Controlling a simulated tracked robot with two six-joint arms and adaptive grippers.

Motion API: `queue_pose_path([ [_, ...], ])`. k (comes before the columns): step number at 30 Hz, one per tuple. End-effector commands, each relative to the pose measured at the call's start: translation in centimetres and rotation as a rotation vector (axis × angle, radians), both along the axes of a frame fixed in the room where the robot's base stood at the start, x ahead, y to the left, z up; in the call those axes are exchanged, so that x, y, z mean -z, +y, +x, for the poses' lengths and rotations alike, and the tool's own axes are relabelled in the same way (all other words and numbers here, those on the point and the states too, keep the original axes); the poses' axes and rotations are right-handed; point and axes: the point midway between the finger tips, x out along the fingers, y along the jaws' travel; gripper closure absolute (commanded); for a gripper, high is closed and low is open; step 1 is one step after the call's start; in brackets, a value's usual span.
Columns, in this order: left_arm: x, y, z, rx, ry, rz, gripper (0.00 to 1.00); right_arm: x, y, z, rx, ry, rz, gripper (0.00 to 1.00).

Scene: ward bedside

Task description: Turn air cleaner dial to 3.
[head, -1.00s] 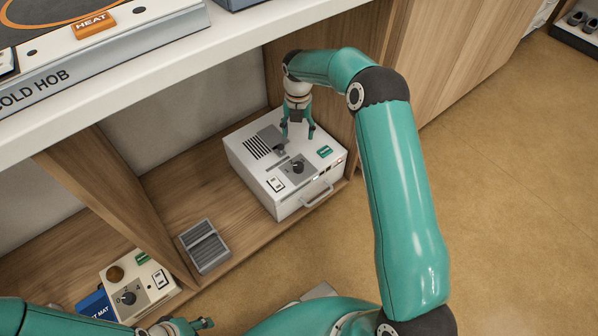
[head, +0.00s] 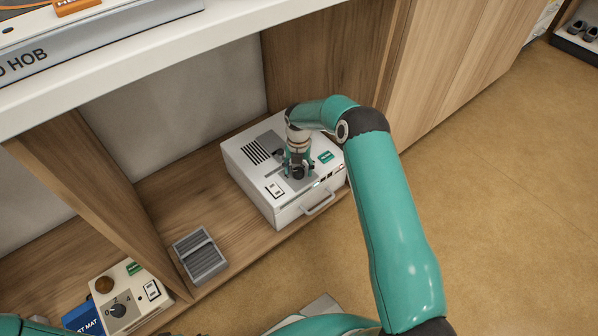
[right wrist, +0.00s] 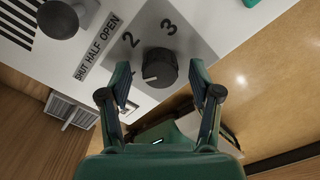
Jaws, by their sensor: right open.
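The air cleaner, a white box (head: 290,212) with a vent grille and front handle, stands in the shelf bay. Its black dial (right wrist: 160,68) sits on a grey plate in the right wrist view, with 2 and 3 printed beside it. The dial's white mark points to the lower left, away from the 3; a figure there is partly covered by my finger. My right gripper (head: 297,174) is over the dial, which it hides in the head view. In the right wrist view its fingers (right wrist: 160,74) are open, one on each side of the dial; contact cannot be told. My left gripper is out of view.
A shut/half/open slider knob (right wrist: 58,20) is near the dial. A grey ribbed pedal (head: 200,256) lies left of the box. A second dial box (head: 130,290) and a blue mat package (head: 83,318) are at lower left. The counter (head: 190,48) overhangs the bay.

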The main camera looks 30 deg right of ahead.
Motion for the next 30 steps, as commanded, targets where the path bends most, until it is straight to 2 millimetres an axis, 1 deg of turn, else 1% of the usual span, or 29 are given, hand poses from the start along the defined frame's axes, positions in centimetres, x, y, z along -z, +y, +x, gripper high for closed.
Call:
queue_pose_path([
  [3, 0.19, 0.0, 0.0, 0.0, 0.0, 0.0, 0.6, 0.49, -0.05, 0.04, 0.001, -0.002, -0.001, 0.37],
  [11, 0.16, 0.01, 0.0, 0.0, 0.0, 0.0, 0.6, 0.52, -0.06, 0.02, 0.001, -0.001, 0.0, 0.37],
  [14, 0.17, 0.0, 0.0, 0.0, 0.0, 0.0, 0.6, 0.52, -0.06, 0.0, 0.001, -0.001, 0.0, 0.52],
  [15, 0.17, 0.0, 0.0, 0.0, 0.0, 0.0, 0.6, 0.51, -0.06, 0.0, 0.001, -0.001, 0.0, 0.58],
  [22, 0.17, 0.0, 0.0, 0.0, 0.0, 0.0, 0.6, 0.51, -0.06, -0.01, 0.002, -0.001, 0.0, 0.96],
  [30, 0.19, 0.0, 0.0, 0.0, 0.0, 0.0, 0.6, 0.51, -0.06, 0.0, 0.025, -0.001, 0.0, 0.96],
])
